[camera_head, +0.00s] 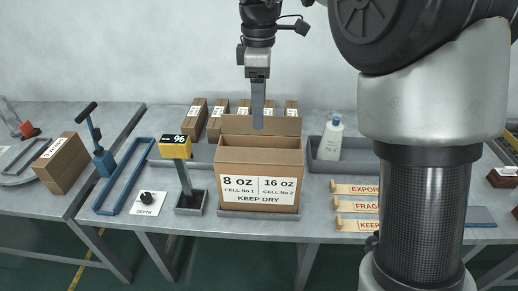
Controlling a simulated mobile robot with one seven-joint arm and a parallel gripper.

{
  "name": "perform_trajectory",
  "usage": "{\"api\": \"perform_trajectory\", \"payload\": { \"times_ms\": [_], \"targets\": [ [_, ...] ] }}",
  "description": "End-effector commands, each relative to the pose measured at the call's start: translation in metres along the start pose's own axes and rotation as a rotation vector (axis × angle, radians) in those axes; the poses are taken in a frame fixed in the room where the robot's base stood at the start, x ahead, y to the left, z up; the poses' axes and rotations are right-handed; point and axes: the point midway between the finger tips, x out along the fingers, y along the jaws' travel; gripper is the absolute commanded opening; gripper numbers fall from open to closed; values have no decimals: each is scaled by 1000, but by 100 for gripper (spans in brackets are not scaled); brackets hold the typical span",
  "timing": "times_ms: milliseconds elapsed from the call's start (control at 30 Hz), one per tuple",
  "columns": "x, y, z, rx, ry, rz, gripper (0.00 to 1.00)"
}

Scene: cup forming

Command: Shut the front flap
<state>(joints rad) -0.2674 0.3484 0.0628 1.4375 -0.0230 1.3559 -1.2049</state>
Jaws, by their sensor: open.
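An open brown carton (225,190) stands upright in a grey tray near the table's front edge. Its front carries a white label reading 8 oz, 16 oz and KEEP DRY. A rear flap (285,126) stands up at the back of its top. A plain brown strip runs along the front top edge; I cannot tell whether this is the front flap raised. My gripper (258,122) points straight down above the carton, its tips overlapping the rear flap in the picture. It is open, seen edge-on, with nothing visible between its fingers.
A yellow-topped gauge post (175,147) stands close left of the carton. Several smaller cartons (217,118) are behind it. A white bottle (331,138) is in a bin at right. Lettered wooden strips (357,206) lie front right. My arm hides part of the right side.

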Motion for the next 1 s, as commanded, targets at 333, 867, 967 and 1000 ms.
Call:
{"api": "perform_trajectory", "payload": {
  "times_ms": [333,867,967,1000],
  "targets": [
    [80,-1,0,0,0,-4,67],
    [131,0,0,0,1,-1,67],
    [131,0,0,0,2,0,67],
    [131,0,0,0,2,0,67]
  ]
}}
